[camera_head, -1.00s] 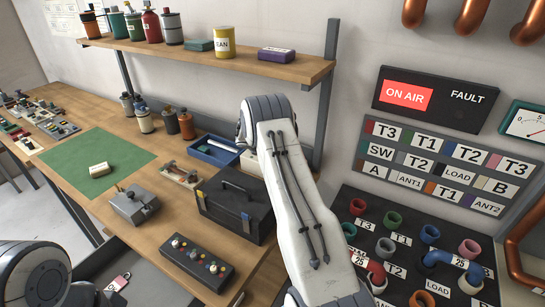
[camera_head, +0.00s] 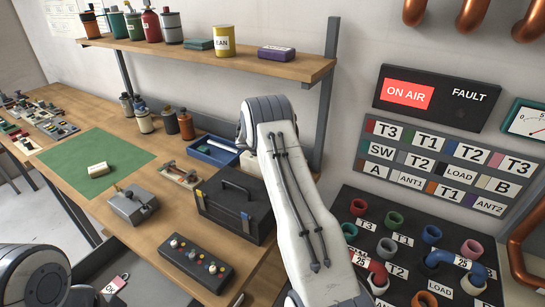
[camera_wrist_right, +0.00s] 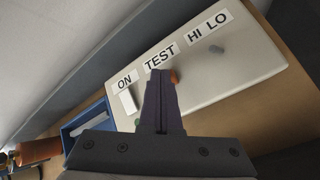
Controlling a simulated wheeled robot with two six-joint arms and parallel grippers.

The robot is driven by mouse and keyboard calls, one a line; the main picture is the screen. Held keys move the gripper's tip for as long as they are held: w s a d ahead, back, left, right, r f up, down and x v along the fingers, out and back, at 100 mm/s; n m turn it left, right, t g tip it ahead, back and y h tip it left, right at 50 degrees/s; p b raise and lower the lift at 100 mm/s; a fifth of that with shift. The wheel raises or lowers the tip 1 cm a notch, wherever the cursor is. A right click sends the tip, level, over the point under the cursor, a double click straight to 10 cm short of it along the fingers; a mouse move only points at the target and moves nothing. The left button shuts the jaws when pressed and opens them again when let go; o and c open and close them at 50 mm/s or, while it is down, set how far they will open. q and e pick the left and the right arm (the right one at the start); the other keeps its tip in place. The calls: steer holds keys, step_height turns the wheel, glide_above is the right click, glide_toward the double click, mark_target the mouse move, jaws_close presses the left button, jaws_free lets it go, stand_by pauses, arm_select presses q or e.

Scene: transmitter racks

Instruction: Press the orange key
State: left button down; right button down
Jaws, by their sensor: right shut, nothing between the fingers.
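A small orange key (camera_wrist_right: 174,77) shows in the right wrist view, on a pale panel (camera_wrist_right: 245,75) just below its TEST label. My right gripper (camera_wrist_right: 160,75) is shut and empty, with its dark fingertips right beside the orange key and partly covering it. I cannot tell whether they touch it. A bit of green shows by the left side of the fingers. In the head view, my right arm hides its gripper. Only a rounded link of my left arm shows at the lower left, and its gripper is out of view.
The panel also carries a white rocker (camera_wrist_right: 127,102) under ON and a grey lever (camera_wrist_right: 216,49) by HI LO. A blue tray (camera_wrist_right: 84,121) lies beside it. In the head view, a black toolbox (camera_head: 228,203) and a control box (camera_head: 196,263) stand on the bench.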

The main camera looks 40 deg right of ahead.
steer(key=shift+r, duration=0.45)
step_height(320, 180, up, 6)
steer(key=p, duration=0.4)
stand_by(0.5)
